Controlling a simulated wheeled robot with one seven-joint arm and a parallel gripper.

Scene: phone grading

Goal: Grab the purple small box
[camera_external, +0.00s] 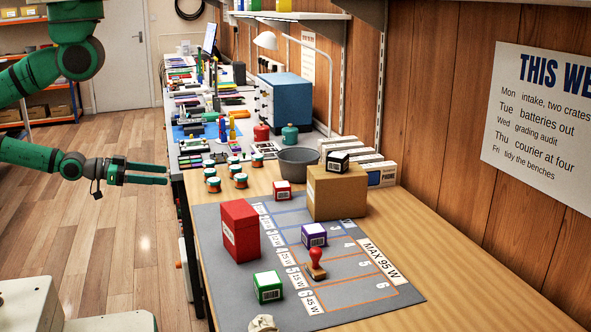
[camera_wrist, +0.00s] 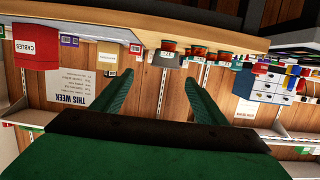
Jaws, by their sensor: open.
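The purple small box (camera_external: 314,235) stands on the grey mat (camera_external: 238,296) on the wooden table, just behind a red-knobbed stamp. It has a white label on its front. In the wrist view, which looks upside down, a small purple box (camera_wrist: 69,40) shows beside the red box. My gripper (camera_external: 160,174) is open and empty, left of the table over the floor, well away from the purple box. Its two green fingers also show apart in the wrist view (camera_wrist: 159,78).
A tall red box (camera_external: 240,229) stands left of the purple box, and a cardboard box (camera_external: 336,194) with a black box (camera_external: 338,161) on top stands behind it. A green box (camera_external: 267,286), a small red box (camera_external: 283,190) and the stamp (camera_external: 316,264) are nearby. The front right tabletop is clear.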

